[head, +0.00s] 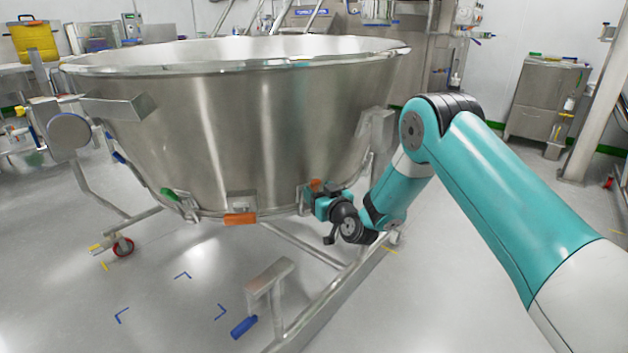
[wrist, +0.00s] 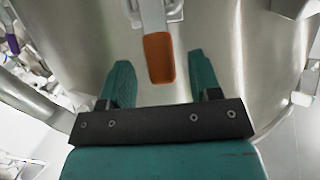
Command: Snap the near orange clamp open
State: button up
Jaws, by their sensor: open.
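A large steel bowl (head: 235,120) carries clamps along its lower rim. One orange clamp (head: 240,219) sits at the front of the rim with its handle lying sideways. Another bit of orange, a second clamp (head: 316,185), shows at the right, partly hidden by my gripper (head: 309,197). In the wrist view, an orange clamp handle (wrist: 159,58) hangs from a steel bracket on the bowl wall. My gripper (wrist: 160,72) is open, with one teal finger on each side of this handle. Gaps show on both sides; I see no contact.
A green-handled clamp (head: 170,195) is on the rim to the left. The bowl's steel frame (head: 330,290) runs below, with a blue-tipped pedal (head: 244,327) at the front. Floor is clear at the lower left. A steel cabinet (head: 548,100) stands at the back right.

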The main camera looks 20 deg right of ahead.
jog(key=shift+x, duration=1.45)
jog(key=shift+c, duration=0.2)
grip_shut()
jog(key=shift+a, duration=0.1)
jog(key=shift+f+b, duration=0.15)
jog(key=shift+b, duration=0.25)
